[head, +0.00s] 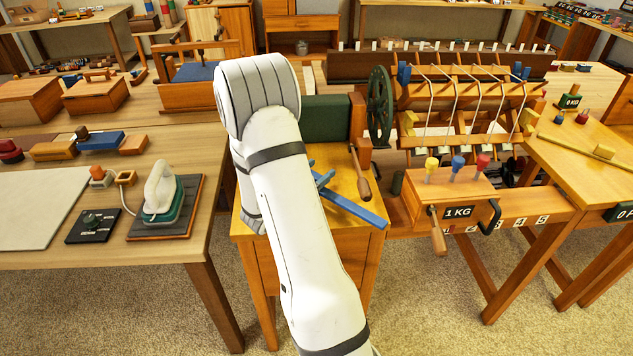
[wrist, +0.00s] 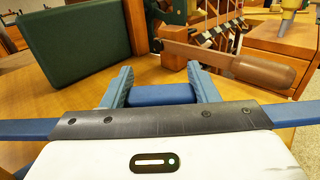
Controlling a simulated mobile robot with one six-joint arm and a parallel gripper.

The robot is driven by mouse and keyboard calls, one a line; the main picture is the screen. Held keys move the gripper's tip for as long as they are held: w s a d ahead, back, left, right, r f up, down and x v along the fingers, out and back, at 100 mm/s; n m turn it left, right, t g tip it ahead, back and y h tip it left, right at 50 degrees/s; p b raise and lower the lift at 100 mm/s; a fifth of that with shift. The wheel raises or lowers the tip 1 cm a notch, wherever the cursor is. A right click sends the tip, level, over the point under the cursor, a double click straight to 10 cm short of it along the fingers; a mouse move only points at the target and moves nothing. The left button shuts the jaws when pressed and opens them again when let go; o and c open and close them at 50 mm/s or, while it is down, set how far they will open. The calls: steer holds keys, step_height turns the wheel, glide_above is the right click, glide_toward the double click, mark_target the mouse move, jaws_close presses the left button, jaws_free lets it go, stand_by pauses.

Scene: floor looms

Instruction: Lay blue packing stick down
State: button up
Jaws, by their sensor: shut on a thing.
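The blue packing stick (head: 358,210) is a long flat bar over the small wooden table (head: 262,262), slanting down to the right in the head view. In the wrist view the stick (wrist: 162,95) runs crosswise between the two blue fingers of my gripper (wrist: 160,78), and its ends stick out on both sides. My gripper (head: 321,178) is shut on it near the table's middle. My white arm hides the stick's left part in the head view. I cannot tell whether the stick touches the tabletop.
A dark green panel (wrist: 82,45) stands just beyond my gripper, with a wooden-handled crank (wrist: 262,71) to its right. The loom (head: 460,100) with a green wheel (head: 379,107) stands behind right. A table with an iron (head: 160,190) is at left.

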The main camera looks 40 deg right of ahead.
steer(key=shift+f, duration=1.7)
steer(key=shift+f, duration=0.1)
steer(key=shift+f, duration=0.15)
steer(key=o, duration=1.1)
